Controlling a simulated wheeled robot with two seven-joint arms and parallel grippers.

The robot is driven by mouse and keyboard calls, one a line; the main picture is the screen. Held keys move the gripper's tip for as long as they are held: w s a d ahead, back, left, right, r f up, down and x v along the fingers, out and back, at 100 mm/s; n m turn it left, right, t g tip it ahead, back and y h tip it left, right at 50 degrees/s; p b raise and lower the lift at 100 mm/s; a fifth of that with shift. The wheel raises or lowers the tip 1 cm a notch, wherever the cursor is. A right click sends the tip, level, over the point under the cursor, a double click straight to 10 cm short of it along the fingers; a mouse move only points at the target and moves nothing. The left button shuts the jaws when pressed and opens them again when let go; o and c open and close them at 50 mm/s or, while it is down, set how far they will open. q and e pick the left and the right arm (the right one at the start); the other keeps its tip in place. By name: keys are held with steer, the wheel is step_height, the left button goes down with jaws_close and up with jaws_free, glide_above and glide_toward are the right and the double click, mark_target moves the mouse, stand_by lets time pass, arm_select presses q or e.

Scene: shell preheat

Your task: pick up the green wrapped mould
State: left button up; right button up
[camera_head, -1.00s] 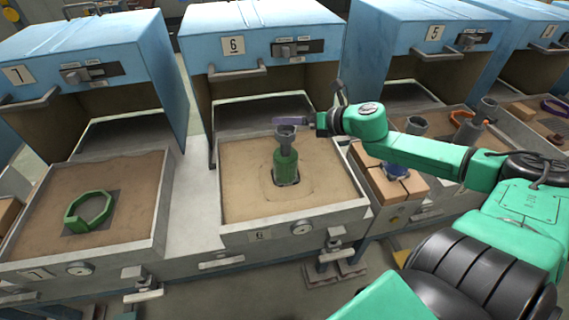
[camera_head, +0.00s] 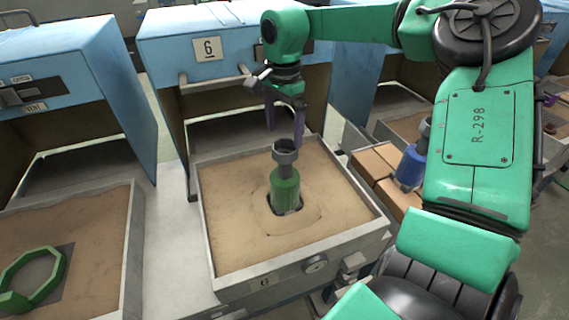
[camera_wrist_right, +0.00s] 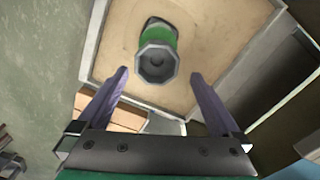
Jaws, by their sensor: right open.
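The green wrapped mould (camera_head: 285,188) stands upright in a hollow in the sand of tray 6 (camera_head: 207,235), with a grey cup-shaped top (camera_head: 286,150). In the right wrist view the mould (camera_wrist_right: 157,58) shows its grey, many-sided mouth and green band, beyond the fingertips and roughly centred between them. My right gripper (camera_head: 284,118) is open and empty, pointing down just above and behind the mould's top in the head view. Its two purple fingers (camera_wrist_right: 158,75) are spread wide in the wrist view. My left gripper is not in view.
A blue box oven numbered 6 (camera_head: 215,25) stands open behind the tray. A green ring-shaped clamp (camera_head: 32,275) lies in the tray at left. Bricks (camera_head: 375,160) and a blue wrapped mould (camera_head: 410,165) stand to the right.

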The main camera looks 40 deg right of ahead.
mark_target(285, 147)
steer(key=f, duration=0.3)
steer(key=f+p, duration=0.1)
steer(key=f, duration=0.1)
steer(key=shift+s+f, duration=0.1)
steer(key=shift+s, duration=0.25)
steer(key=shift+f, duration=0.15)
steer(key=shift+w, duration=0.15)
steer(key=c, duration=0.3)
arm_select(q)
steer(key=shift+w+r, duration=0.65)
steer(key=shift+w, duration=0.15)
arm_select(e)
jaws_close()
